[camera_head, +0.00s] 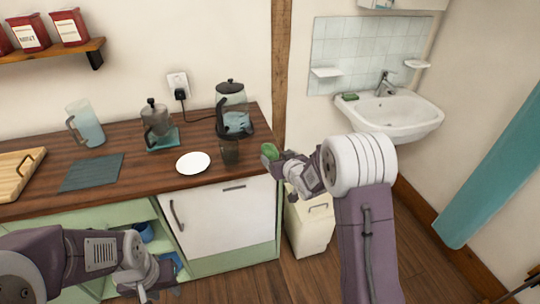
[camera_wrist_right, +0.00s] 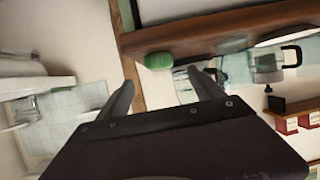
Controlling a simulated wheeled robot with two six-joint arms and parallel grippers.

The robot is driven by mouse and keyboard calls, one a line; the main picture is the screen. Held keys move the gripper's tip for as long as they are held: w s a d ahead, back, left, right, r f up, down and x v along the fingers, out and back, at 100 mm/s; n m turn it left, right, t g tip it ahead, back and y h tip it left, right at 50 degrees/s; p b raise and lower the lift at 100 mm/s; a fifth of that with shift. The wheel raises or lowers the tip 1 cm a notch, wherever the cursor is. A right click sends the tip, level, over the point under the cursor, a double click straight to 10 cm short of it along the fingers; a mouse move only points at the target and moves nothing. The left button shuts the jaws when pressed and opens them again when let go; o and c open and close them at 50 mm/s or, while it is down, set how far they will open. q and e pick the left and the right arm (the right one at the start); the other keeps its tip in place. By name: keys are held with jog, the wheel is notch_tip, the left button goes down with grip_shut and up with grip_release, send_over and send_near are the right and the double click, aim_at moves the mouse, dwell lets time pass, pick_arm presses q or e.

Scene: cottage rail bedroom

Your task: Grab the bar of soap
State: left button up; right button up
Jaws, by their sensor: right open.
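A green rounded block (camera_head: 269,151) shows at the right end of the counter, just beyond my right gripper's tips (camera_head: 279,163). It also shows in the right wrist view (camera_wrist_right: 158,61), ahead of the gap between the spread fingers of my right gripper (camera_wrist_right: 160,77). The gripper is open and empty; the block looks apart from it. A smaller dark green bar (camera_head: 350,96) lies on the left rim of the sink (camera_head: 402,116). I cannot tell which green piece is the soap. My left gripper (camera_head: 148,289) is low, before the open shelves; its jaw gap is unclear.
The wooden counter (camera_head: 140,185) holds a kettle (camera_head: 232,108), a glass (camera_head: 229,152), a white plate (camera_head: 193,163), a French press (camera_head: 156,122) and a jug (camera_head: 84,124). A pale bin (camera_head: 309,225) stands beside the cabinet. Floor before the sink is clear.

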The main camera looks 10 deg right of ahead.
aim_at(272, 153)
jog(key=x, duration=0.8)
jog(key=shift+s+f, duration=0.1)
jog(key=shift+f, duration=0.1)
jog(key=shift+s, duration=0.1)
jog(key=c, duration=1.5)
notch_tip(272, 153, up, 10)
jog(key=shift+r+p, duration=0.1)
jog(key=shift+p, duration=0.8)
